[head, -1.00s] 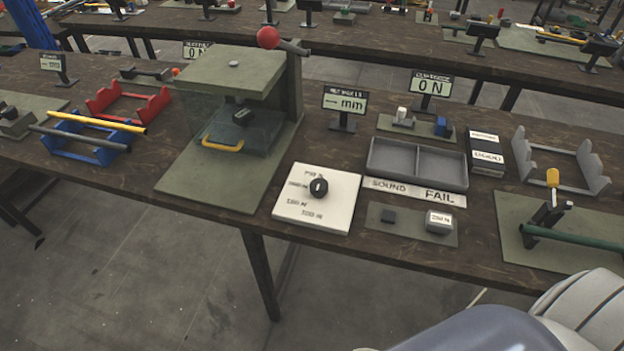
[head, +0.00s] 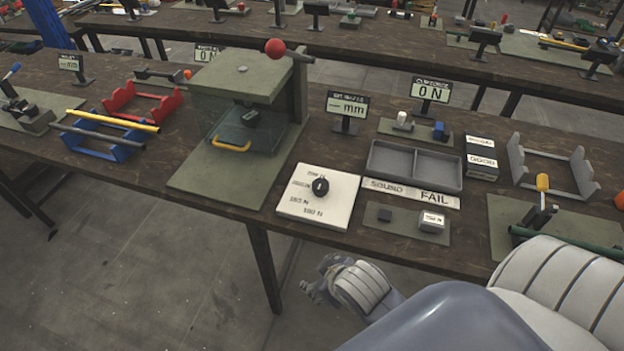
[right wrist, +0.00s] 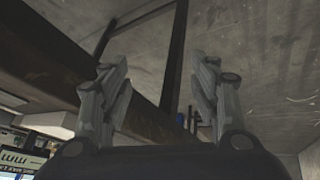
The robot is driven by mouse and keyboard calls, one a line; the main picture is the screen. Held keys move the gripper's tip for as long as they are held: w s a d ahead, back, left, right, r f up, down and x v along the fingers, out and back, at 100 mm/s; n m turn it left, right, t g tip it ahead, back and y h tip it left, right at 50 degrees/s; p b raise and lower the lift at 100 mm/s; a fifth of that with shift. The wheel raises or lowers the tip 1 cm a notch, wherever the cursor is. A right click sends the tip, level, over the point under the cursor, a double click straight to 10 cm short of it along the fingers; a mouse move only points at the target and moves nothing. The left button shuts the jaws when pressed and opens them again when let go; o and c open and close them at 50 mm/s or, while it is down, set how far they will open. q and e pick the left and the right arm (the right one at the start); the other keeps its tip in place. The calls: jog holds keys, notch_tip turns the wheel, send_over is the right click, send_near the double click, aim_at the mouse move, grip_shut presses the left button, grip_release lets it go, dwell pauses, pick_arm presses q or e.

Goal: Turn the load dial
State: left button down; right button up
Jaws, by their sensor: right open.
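The load dial is a round black knob (head: 320,187) on a white square plate (head: 306,212) with several printed load marks around it. The plate lies near the table's front edge, just right of the green press. My right gripper (head: 307,287) is in front of the table edge, below and apart from the dial. In the right wrist view its two fingers (right wrist: 160,85) are spread with nothing between them, and the dial is not in that view. My left gripper is not in view.
The green press (head: 241,90) with a red-balled lever stands left of the dial. A grey two-part tray (head: 415,165), a SOUND/FAIL strip (head: 411,194) and a small block pad (head: 400,231) lie to its right. The dark table's front edge lies between gripper and dial.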

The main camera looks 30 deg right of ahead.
jog(key=w+a+r+n+t+y, duration=0.25)
jog(key=w+r+n+t, duration=0.35)
jog(key=w+r, duration=0.55)
jog(key=w+a+r+n+t+y, duration=0.1)
jog(key=w+a+r+n+t, duration=0.4)
jog(key=r, duration=1)
jog(key=w+a+r+n+t+y, duration=0.1)
jog(key=w+a+r+n+y, duration=0.2)
jog(key=a+r+n+y, duration=0.8)
jog(key=s+a+f+n+g+y, duration=0.2)
jog(key=n+g, duration=0.3)
jog(key=n, duration=0.3)
jog(key=s+a+f+n+g+y, duration=0.1)
jog(key=f+n+g+y, duration=0.15)
jog(key=n+g, duration=0.45)
jog(key=n+g+h, duration=0.6)
jog(key=n+h, duration=0.7)
jog(key=h, duration=0.5)
send_near(321, 183)
pick_arm(q)
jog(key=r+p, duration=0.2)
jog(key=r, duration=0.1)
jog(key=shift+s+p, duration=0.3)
jog(key=shift+p, duration=0.05)
pick_arm(e)
jog(key=f, duration=0.9)
jog(key=shift+a, duration=0.2)
